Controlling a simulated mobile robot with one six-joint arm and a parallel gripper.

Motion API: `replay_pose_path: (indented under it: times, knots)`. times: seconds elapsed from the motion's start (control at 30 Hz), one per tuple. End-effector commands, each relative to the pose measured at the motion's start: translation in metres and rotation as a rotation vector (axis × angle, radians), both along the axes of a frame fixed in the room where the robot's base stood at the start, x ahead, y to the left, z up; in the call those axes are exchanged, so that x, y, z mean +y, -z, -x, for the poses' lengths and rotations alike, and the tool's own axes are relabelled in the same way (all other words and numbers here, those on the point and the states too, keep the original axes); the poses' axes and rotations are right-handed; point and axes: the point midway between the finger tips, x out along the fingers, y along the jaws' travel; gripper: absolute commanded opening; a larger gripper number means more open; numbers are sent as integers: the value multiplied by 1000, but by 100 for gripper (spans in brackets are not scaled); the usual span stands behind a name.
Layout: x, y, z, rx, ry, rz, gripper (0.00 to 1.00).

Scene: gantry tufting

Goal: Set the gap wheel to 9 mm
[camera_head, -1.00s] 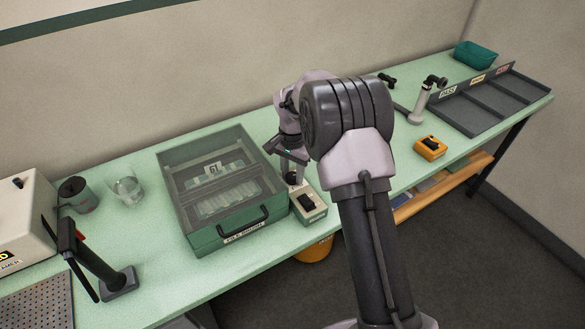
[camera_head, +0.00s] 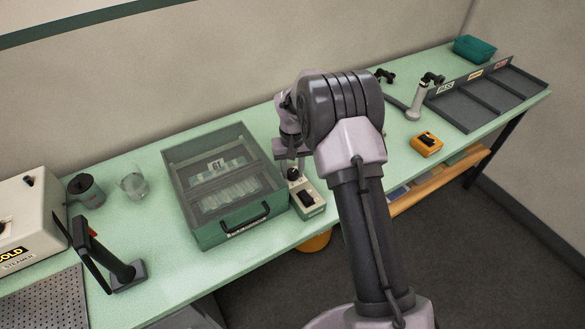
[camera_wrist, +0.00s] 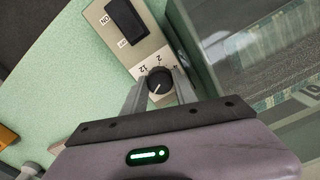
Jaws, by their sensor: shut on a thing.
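The gap wheel (camera_wrist: 158,80) is a small black knob with a white pointer line, on a beige control box (camera_wrist: 100,17). The marks 12, 2 and 4 show on its far side in the wrist view; other marks are hidden by my gripper. The pointer line points toward the lower left, toward my gripper's palm. My gripper (camera_wrist: 158,88) has one finger on each side of the wheel and is shut on it. In the head view the box (camera_head: 309,199) stands on the bench, and my gripper (camera_head: 292,163) is above its far end, partly hidden by my arm.
A green lidded case (camera_head: 213,232) stands close to the box's left. A yellow device (camera_head: 426,145) and a divided grey tray (camera_head: 465,115) are to the right. A glass beaker (camera_head: 134,187) is at left.

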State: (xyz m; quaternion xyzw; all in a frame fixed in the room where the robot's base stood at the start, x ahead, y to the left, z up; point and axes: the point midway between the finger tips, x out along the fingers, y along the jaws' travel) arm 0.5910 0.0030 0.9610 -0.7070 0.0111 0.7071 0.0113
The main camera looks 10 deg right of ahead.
Motion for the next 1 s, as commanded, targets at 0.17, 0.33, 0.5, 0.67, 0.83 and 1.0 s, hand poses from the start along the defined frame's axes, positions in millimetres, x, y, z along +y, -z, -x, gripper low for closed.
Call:
replay_pose_path:
  times: [0.17, 0.33, 0.5, 0.67, 0.83, 1.0]
  knots:
    - [0, 0, 0, 0, -35, 0, 0]
    - [0, 0, 0, 0, -47, 0, 0]
    - [0, 0, 0, 0, -47, 0, 0]
    - [0, 0, 0, 0, -47, 0, 36]
    - [0, 0, 0, 0, -47, 0, 55]
    - [0, 0, 0, 0, -47, 0, 55]
